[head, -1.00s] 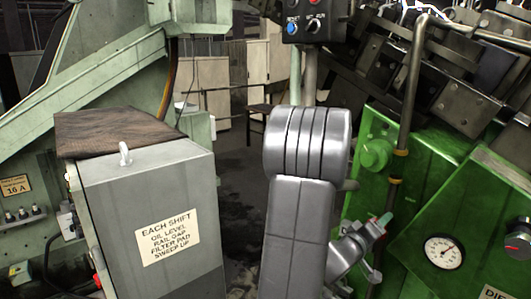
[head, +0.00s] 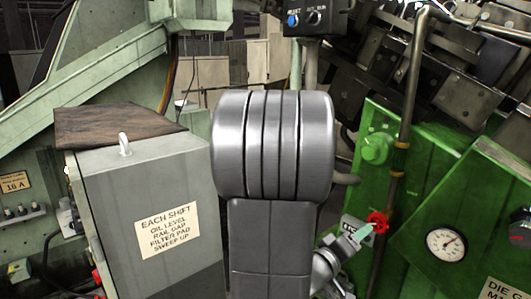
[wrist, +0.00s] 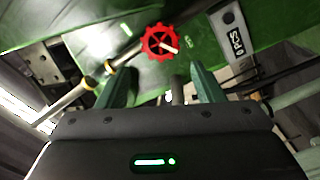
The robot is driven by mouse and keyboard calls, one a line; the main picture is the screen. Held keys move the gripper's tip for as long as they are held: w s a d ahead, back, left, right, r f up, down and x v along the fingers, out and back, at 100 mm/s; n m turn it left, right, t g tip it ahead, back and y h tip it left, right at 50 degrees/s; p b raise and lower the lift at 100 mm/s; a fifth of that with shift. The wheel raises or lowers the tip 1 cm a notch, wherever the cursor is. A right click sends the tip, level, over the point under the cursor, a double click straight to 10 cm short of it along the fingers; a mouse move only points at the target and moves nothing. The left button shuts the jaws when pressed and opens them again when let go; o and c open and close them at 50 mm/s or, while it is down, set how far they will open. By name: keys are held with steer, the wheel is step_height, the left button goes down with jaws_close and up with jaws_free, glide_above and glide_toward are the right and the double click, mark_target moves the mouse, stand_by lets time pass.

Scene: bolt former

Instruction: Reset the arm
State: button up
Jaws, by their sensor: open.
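My gripper (wrist: 160,88) is open and empty in the wrist view, its two green fingers set wide apart. A red handwheel (wrist: 160,42) on the green machine shows beyond the fingertips, apart from them. In the head view, my silver arm fills the middle, and my gripper (head: 364,232) shows only as a small grey part with a pale green finger at the lower right of the arm. The red handwheel (head: 378,222) appears right beside that finger; the gap between them cannot be judged there.
A grey cabinet (head: 150,220) with a sign and a brown mat stands at the left. The green machine (head: 430,190) with a gauge (head: 446,244) and a vertical pipe (head: 408,110) is at the right. A control box (head: 316,17) hangs at the top.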

mark_target(377, 223)
steer(key=p+x, duration=0.1)
steer(key=x, duration=1.1)
steer(key=shift+w+d+f+p, duration=0.1)
steer(key=shift+w+d+p, duration=0.05)
steer(key=shift+d+p, duration=0.15)
steer(key=shift+f+m+b, duration=0.1)
steer(key=shift+m+b, duration=0.2)
steer(key=shift+m, duration=0.4)
steer(key=shift+a+m+b, duration=0.15)
steer(key=shift+m+b, duration=0.25)
steer(key=shift+m, duration=0.5)
steer(key=m+b, duration=0.1)
steer(key=m, duration=0.1)
steer(key=shift+m, duration=0.4)
steer(key=m+b, duration=0.3)
steer(key=m, duration=0.2)
steer(key=shift+m, duration=0.3)
steer(key=shift+r+b+v, duration=0.15)
steer(key=shift+b+v, duration=0.05)
steer(key=shift+v, duration=1.15)
steer(key=shift+r+b+v, duration=0.15)
steer(key=shift+v, duration=1.2)
steer(key=shift+s, duration=0.2)
